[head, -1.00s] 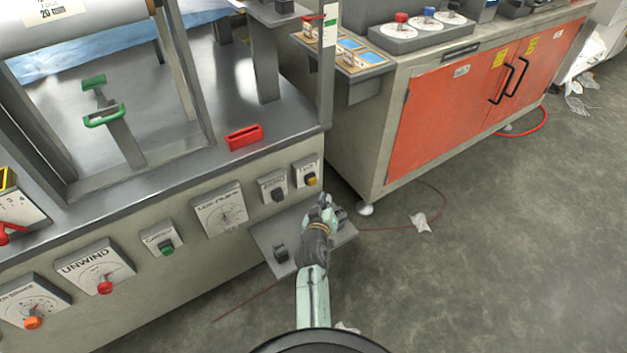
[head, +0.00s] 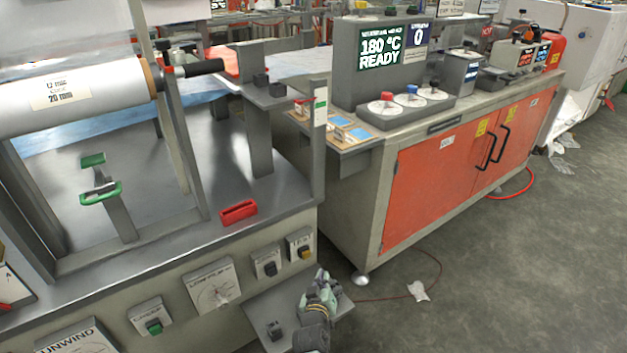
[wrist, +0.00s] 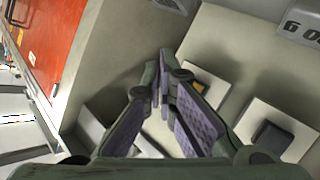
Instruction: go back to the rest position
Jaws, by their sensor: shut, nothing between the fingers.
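My gripper (head: 321,284) shows low in the head view, in front of the machine's front panel and over a small grey shelf (head: 262,312). In the wrist view its two fingers (wrist: 163,88) meet at the tips, shut with nothing between them. Beyond the fingers in the wrist view are the pale panel and a square plate with a yellow switch (wrist: 199,86). A plate with a dark switch (wrist: 272,135) is to its right. I cannot tell from the wrist view whether the fingertips touch anything.
The machine's panel carries several knobs, with a green button (head: 153,326) at left. A red holder (head: 238,211) lies on its top. A bench with orange doors (head: 440,185) stands at right, its screen (head: 387,47) reading "180 °C READY". Grey floor (head: 500,290) is mostly open at right.

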